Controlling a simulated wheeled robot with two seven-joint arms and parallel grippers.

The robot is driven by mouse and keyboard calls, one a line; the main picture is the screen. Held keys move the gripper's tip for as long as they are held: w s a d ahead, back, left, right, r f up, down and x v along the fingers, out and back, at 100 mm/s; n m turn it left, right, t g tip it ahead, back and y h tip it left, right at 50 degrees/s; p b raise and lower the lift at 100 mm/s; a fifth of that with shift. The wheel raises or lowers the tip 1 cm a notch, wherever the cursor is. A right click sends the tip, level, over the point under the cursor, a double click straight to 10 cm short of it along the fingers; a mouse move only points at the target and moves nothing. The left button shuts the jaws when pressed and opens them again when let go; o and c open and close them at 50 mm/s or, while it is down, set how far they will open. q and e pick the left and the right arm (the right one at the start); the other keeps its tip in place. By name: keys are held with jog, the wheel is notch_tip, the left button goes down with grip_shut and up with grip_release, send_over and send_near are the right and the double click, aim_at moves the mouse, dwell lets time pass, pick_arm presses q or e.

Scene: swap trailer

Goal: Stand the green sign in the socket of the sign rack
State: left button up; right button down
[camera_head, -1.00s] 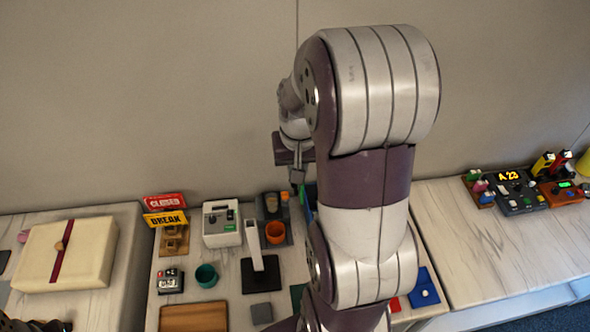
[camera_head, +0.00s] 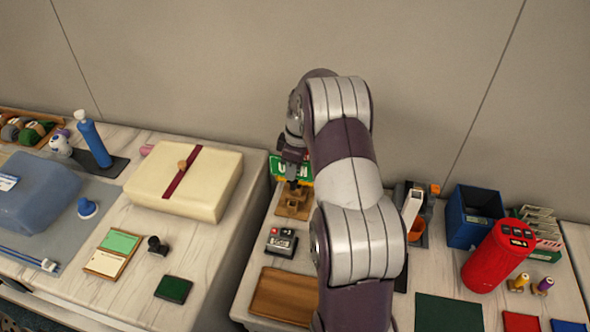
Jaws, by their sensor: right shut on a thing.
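The green sign (camera_head: 278,168) with white lettering is at the top of the wooden sign rack (camera_head: 292,208), near the back left corner of the right-hand table. My right gripper (camera_head: 292,180) is shut on the green sign from above. The gripper and arm cover part of the sign. A thin yellow strip shows just below the sign's right side. The socket and the sign's lower edge are too small and covered for me to tell whether the sign is seated. My left gripper is not in view.
A small grey device (camera_head: 281,242) and a wooden tray (camera_head: 284,296) lie in front of the rack. A cream box (camera_head: 215,188) with a dark red ribbon is on the left table, across a gap. A blue bin (camera_head: 462,232) and a red cylinder (camera_head: 492,262) stand to the right.

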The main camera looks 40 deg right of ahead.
aim_at(292, 188)
jog(key=shift+w+a+f, duration=0.1)
jog(key=shift+w+f, duration=0.1)
jog(key=shift+f, duration=0.15)
jog(key=shift+s+f+b, duration=0.1)
jog(key=shift+f+b, duration=0.35)
notch_tip(292, 188, down, 4)
jog(key=b, duration=0.3)
jog(key=shift+r, duration=0.15)
jog(key=shift+f, duration=0.35)
jog(key=shift+f, duration=0.15)
dwell(0.4)
